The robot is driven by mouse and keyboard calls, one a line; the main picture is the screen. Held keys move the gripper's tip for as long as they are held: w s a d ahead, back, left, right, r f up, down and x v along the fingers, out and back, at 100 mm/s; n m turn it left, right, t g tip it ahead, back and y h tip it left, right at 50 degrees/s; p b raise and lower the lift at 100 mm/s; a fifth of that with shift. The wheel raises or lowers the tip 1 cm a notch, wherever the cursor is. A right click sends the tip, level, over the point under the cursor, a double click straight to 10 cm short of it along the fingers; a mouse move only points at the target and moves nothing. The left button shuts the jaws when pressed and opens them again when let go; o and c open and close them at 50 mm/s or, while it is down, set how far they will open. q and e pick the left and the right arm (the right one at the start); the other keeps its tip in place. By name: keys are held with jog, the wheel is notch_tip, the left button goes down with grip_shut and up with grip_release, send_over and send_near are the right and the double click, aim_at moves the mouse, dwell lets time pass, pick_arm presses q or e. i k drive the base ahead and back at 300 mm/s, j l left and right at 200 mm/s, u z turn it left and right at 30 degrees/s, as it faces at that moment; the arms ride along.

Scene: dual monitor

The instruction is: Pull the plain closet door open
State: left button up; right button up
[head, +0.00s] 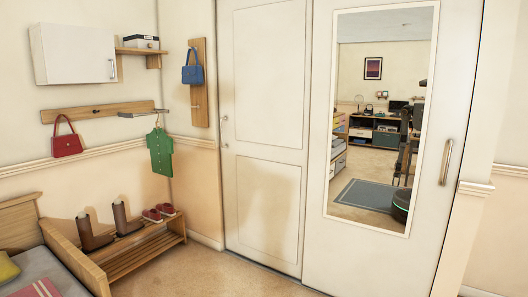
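The plain closet door (262,130) is the off-white panelled door left of centre in the head view. It has a small metal handle (224,131) near its left edge. Its left edge meets the wall corner, and I see no gap there. Beside it on the right is the mirrored closet door (320,200), with a tall mirror (375,180) and a long metal handle (446,162) near its right edge. Neither of my grippers is directly in view.
A low wooden shoe rack (150,250) with brown boots (93,232) and red shoes (158,212) stands against the left wall. A bed (35,250) fills the lower left corner. The floor (215,272) before the plain door is clear.

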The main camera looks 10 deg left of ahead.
aim_at(264, 48)
jog(key=i+j+z, duration=0.15)
jog(key=i+j, duration=0.9)
jog(key=i, duration=0.15)
